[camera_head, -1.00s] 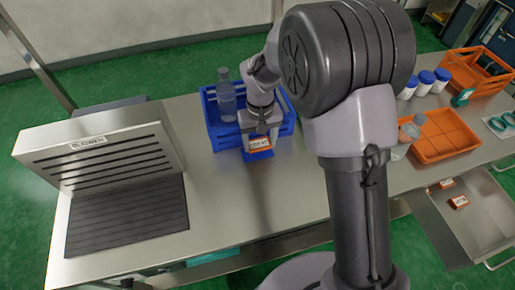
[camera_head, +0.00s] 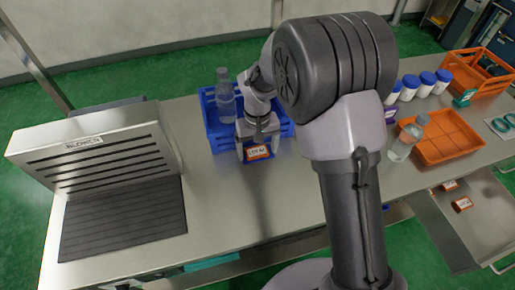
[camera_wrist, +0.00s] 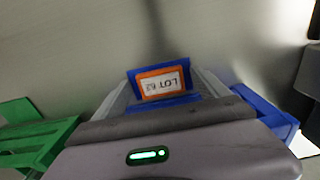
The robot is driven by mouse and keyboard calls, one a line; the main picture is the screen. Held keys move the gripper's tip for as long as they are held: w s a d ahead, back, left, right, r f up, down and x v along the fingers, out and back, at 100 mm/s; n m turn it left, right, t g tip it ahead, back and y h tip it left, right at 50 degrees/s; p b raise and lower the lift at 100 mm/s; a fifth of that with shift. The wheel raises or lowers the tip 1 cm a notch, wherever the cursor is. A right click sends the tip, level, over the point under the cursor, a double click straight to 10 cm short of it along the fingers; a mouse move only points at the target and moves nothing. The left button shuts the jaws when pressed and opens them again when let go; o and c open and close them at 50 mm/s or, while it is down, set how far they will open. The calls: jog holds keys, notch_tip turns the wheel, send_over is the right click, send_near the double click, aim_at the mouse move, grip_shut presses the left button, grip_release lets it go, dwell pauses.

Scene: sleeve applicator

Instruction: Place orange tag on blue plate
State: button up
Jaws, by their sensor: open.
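The orange tag (camera_head: 258,152), with a white "LOT" label, rests against the face of the small blue plate (camera_head: 246,160) at the front of the blue crate. In the wrist view the orange tag (camera_wrist: 162,84) lies within the blue plate (camera_wrist: 181,65), with blue showing above and below it. My gripper (camera_head: 258,146) is open, one finger on each side of the tag, with gaps between fingers and tag. The wrist view also shows my gripper (camera_wrist: 166,88) spread around it. My gripper's body hides the plate's lower part there.
The blue crate (camera_head: 220,140) holds a clear bottle (camera_head: 226,95). A blower unit (camera_head: 90,160) stands at left. At right are an orange tray (camera_head: 440,137), a bottle (camera_head: 405,140), several white jars and an open drawer (camera_head: 475,225) with orange tags. The counter before the plate is clear.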

notch_tip(320, 180, up, 12)
jog(key=p, duration=0.4)
notch_tip(320, 180, up, 10)
jog(key=m+t, duration=0.2)
send_over(258, 153)
jog(key=s+d, duration=0.4)
jog(key=s, duration=0.1)
jog(key=s+d+r+m+t+y, duration=0.1)
jog(key=s+d+r+m+t, duration=0.1)
jog(key=s, duration=0.7)
jog(key=s+d+r+m+t+y, duration=0.1)
jog(key=s+d+r+m, duration=0.2)
jog(key=s, duration=0.5)
jog(key=shift+s+d+r+m+t, duration=0.3)
jog(key=shift+s+d+r+t, duration=0.1)
jog(key=shift+d, duration=0.1)
